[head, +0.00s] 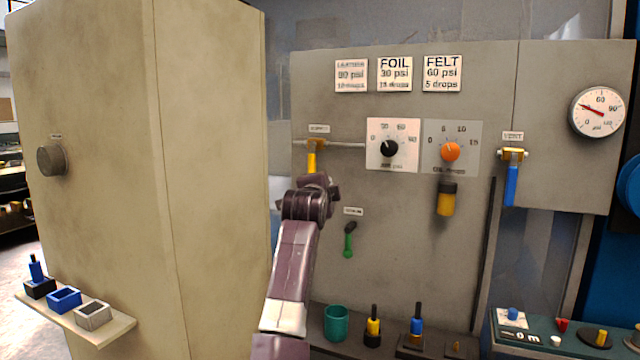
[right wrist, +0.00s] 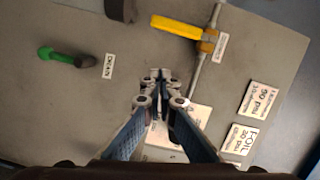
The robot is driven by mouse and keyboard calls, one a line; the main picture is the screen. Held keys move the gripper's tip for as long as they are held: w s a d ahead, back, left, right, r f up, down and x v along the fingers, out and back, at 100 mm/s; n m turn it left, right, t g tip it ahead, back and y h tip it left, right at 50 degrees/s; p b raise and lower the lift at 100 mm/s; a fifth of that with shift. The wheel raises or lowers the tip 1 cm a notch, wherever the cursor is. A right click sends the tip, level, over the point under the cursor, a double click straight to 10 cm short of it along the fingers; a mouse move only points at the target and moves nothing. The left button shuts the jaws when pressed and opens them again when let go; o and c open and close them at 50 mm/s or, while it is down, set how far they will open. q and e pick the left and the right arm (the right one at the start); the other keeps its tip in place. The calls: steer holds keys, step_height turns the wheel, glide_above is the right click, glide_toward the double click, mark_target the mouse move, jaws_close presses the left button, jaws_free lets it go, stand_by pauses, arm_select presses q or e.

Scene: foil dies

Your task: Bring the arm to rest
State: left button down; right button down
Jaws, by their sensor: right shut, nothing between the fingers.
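My right arm (head: 292,265) rises from the bottom middle of the head view, its wrist in front of the grey panel, below the yellow valve handle. My right gripper (right wrist: 160,78) is shut and empty in the right wrist view, its fingertips together in front of the panel. In the head view the wrist hides its fingers. The yellow handle (head: 311,157) hangs down, across its pipe; it also shows in the right wrist view (right wrist: 176,27), apart from the fingertips. My left gripper is not in view.
The panel carries a black-knob dial (head: 389,148), an orange knob (head: 450,152), a blue vent handle (head: 511,186), a green drain handle (head: 348,245) and a gauge (head: 597,111). A green cup (head: 336,322) and dies stand below. A beige cabinet (head: 205,180) stands left.

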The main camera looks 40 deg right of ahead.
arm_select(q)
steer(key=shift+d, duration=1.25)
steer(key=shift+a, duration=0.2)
